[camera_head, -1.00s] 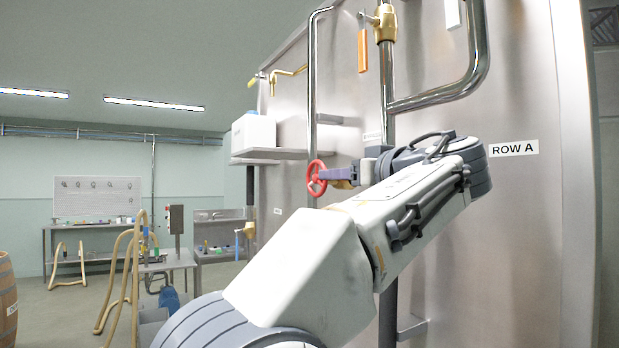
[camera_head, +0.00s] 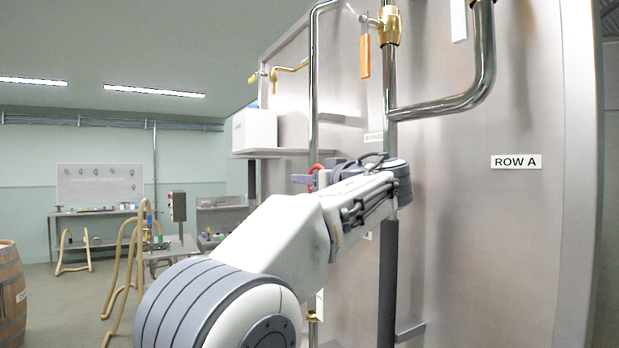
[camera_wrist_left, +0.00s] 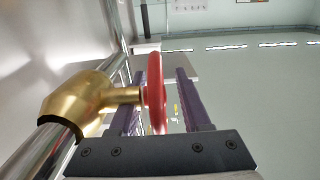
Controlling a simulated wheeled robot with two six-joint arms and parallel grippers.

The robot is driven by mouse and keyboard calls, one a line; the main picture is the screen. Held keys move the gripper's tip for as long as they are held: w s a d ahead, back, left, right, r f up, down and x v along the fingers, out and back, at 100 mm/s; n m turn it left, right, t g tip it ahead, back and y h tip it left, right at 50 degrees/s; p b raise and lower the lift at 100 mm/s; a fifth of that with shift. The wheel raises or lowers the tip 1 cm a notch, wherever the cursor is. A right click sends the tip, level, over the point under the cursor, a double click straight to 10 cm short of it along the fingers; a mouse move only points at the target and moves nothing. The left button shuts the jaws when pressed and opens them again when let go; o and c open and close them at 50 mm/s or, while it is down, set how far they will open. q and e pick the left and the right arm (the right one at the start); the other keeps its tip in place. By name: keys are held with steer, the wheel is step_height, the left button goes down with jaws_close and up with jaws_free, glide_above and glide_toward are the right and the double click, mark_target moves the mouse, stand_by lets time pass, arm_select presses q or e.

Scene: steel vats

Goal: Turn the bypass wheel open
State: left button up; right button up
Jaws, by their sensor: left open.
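The red bypass wheel (camera_head: 313,178) sits on the pipe at the vat wall, largely hidden behind my left gripper in the head view. In the left wrist view the wheel (camera_wrist_left: 157,92) shows edge-on, on the stem of a brass valve body (camera_wrist_left: 85,103). My left gripper (camera_head: 302,180) has purple fingers and is open. In the wrist view the wheel stands between the two fingers (camera_wrist_left: 160,80), with a visible gap to the right finger; whether the left finger touches it I cannot tell. My right gripper is out of view.
A steel pipe (camera_head: 314,75) runs up the vat wall (camera_head: 450,220). An orange-handled brass valve (camera_head: 388,25) is above right. A shelf with a white box (camera_head: 254,130) is behind. A barrel (camera_head: 10,295) and hoses stand left. Floor between them is open.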

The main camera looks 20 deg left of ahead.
arm_select(q)
jaws_close()
steer(key=shift+r+g+h+p, duration=0.1)
steer(key=shift+g+h+p, duration=0.3)
steer(key=shift+p, duration=0.35)
steer(key=g+h+p, duration=0.1)
steer(key=p, duration=0.2)
steer(key=f+g+h+p, duration=0.1)
steer(key=g+h+p, duration=0.1)
steer(key=p, duration=0.2)
steer(key=shift+f+g+h+p, duration=0.45)
steer(key=shift+g+h+p, duration=0.15)
steer(key=shift+p, duration=0.3)
steer(key=shift+d, duration=0.1)
jaws_free()
